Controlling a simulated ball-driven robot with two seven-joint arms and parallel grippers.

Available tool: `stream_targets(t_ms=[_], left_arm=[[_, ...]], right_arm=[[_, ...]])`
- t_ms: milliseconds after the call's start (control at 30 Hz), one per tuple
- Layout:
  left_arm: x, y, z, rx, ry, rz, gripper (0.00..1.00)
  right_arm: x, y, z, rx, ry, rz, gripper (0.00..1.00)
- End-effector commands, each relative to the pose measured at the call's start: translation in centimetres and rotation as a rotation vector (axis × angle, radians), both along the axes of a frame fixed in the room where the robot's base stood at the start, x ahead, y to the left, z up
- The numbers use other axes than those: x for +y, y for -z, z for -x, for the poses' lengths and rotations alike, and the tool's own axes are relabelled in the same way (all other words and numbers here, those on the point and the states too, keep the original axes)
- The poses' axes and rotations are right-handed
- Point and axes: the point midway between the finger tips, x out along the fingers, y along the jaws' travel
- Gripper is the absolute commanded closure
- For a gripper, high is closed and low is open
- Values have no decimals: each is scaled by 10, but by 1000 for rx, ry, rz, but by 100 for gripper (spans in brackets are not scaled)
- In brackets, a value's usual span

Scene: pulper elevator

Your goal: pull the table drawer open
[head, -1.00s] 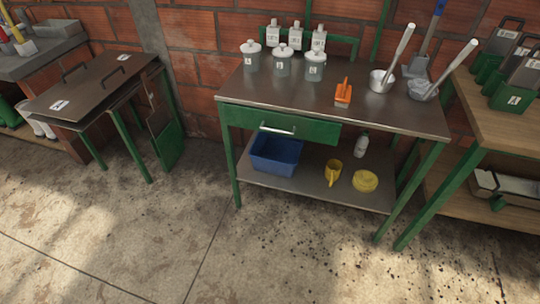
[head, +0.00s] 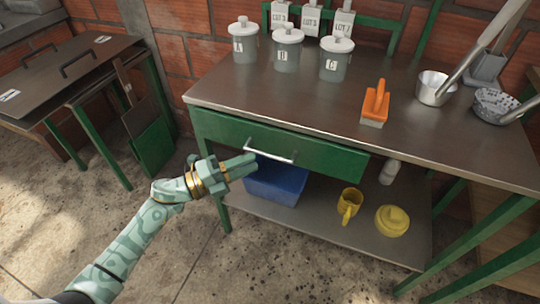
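The metal-topped table (head: 300,110) has a green drawer (head: 330,158) under its left part, and the drawer front looks closed. A pale bar handle (head: 270,154) sits on the drawer front. My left gripper (head: 248,163) is in front of the drawer, just below and left of the handle, with its fingers pointing right. It does not appear to hold the handle. The fingers overlap in this view, so the gap between them cannot be made out. My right gripper is not in view.
A blue bin (head: 276,182), a yellow mug (head: 349,203) and a yellow round item (head: 392,220) are on the lower shelf. Lidded jars (head: 287,54), an orange brush (head: 375,102) and a metal pot (head: 434,88) stand on top. Floor in front is clear.

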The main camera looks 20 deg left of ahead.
Motion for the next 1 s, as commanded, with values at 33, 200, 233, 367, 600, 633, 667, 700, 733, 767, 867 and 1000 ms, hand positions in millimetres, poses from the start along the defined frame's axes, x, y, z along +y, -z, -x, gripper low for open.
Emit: stream_targets(t_ms=[33,200,233,367,600,633,667,700,733,767,867,1000], left_arm=[[-9,0,-9,-1,-1,2,68],[-32,-4,-30,1,-1,2,68],[-35,-4,-33,2,-1,2,68],[-44,-7,-40,2,-1,1,68],[-47,-8,-43,2,-1,1,68],[-46,-8,-43,2,-1,1,68],[-46,-8,-43,2,-1,1,68],[-46,-8,-43,2,-1,1,70],[-46,-8,-43,3,-1,1,79],[-46,-8,-43,3,-1,1,87],[-46,-8,-42,3,-1,1,100],[-46,-8,-42,4,-1,1,100]], right_arm=[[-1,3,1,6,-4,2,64],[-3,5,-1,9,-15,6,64],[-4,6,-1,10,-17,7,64],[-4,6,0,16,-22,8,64],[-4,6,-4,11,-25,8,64],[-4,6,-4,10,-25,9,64],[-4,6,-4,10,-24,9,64],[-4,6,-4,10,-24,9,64],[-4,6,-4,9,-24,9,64],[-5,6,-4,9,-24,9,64],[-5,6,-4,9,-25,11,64],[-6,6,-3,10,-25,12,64]])
